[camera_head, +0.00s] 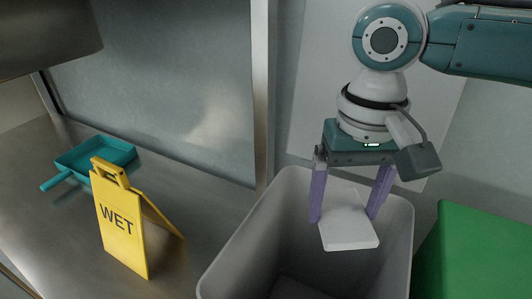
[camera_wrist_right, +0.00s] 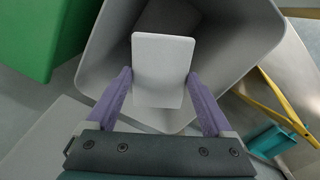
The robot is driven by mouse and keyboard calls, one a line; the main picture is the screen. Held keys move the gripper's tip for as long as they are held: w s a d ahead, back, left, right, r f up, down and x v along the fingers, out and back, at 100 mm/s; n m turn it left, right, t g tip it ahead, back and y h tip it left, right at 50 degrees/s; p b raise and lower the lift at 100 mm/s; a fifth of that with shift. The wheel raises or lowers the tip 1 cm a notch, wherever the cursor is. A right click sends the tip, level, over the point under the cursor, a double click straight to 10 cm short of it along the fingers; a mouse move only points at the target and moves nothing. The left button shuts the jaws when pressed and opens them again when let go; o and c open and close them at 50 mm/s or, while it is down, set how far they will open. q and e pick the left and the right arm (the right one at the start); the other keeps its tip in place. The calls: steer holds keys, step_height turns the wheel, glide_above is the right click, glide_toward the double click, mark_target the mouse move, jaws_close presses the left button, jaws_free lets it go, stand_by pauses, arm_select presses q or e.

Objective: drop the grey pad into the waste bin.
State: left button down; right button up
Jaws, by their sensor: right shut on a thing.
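The pad (camera_head: 348,231), pale grey and flat with rounded corners, is held between the purple fingers of my right gripper (camera_head: 346,212). My right gripper points down and is shut on the pad's two sides. The pad is over the mouth of the grey waste bin (camera_head: 245,243), with the bin's walls around and below it. In the right wrist view the pad (camera_wrist_right: 163,70) sits between both fingertips (camera_wrist_right: 162,78), in front of the open bin (camera_wrist_right: 232,60). Part of the bin's inside is hidden behind the pad. My left gripper is in neither view.
A green box (camera_head: 475,255) stands close to the bin's right. A metal panel (camera_head: 165,80) and a wall are behind the bin.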

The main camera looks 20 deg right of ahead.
steer(key=o, duration=1.1)
steer(key=shift+c, duration=0.2)
steer(key=shift+r, duration=0.1)
step_height(320, 180, up, 10)
steer(key=p, duration=0.6)
